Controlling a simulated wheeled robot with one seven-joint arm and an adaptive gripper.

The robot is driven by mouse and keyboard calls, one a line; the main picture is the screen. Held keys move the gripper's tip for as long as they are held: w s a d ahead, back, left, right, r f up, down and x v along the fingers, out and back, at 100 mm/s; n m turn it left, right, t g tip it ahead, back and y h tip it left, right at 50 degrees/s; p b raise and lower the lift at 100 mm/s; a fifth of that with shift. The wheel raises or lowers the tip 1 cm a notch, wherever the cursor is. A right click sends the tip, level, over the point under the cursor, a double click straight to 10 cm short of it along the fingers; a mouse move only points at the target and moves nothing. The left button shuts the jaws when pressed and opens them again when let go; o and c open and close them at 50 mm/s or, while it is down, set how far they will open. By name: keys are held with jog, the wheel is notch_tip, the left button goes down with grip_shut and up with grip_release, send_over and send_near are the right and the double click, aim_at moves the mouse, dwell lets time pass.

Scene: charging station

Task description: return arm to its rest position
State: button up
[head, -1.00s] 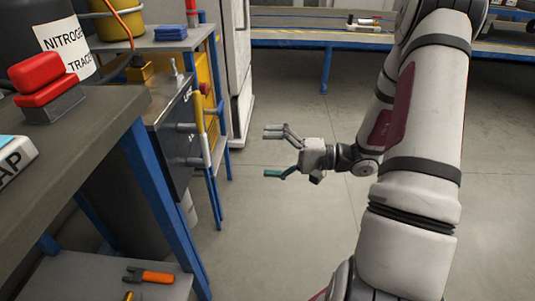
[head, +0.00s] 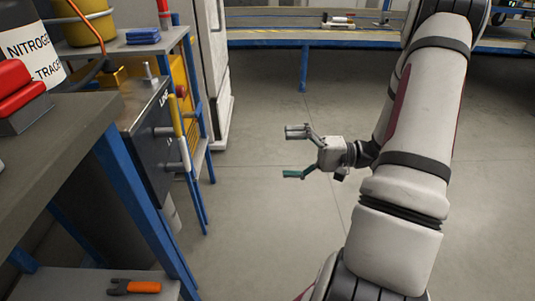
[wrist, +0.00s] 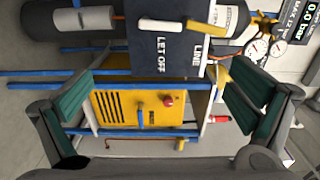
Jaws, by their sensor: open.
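My gripper (head: 297,153) is open and empty in the head view. It hangs over bare floor, left of my arm's links, with its fingers pointing left toward the workstation. A clear gap lies between the fingertips and the panel. In the wrist view my gripper (wrist: 160,105) shows its two green-padded fingers spread wide at left and right, with nothing between them close by.
A workbench (head: 60,140) with blue legs stands at left. The panel (head: 140,125) with its yellow handle (head: 176,117) juts toward my gripper. An orange-handled tool (head: 135,287) lies on the lower shelf. A blue-edged bench (head: 300,43) runs along the back. The middle floor (head: 275,230) is clear.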

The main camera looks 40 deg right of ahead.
jog(key=shift+v, duration=1.05)
jog(key=s+a+r+n+g+h, duration=0.1)
jog(key=s+a+r+n+g, duration=0.2)
jog(key=a+r+g, duration=0.45)
jog(key=s+a+r+n+g+h, duration=0.25)
jog(key=a+g, duration=0.25)
jog(key=a, duration=0.5)
jog(key=s+a+r+n+t+h+p, duration=0.1)
jog(key=s+r+h, duration=0.1)
jog(key=s+h, duration=0.45)
jog(key=s+a+r+n+t+h, duration=0.15)
jog(key=s+h, duration=0.25)
jog(key=s, duration=0.6)
notch_tip(320, 180, up, 40)
jog(key=t+p, duration=0.3)
jog(key=p, duration=3.5)
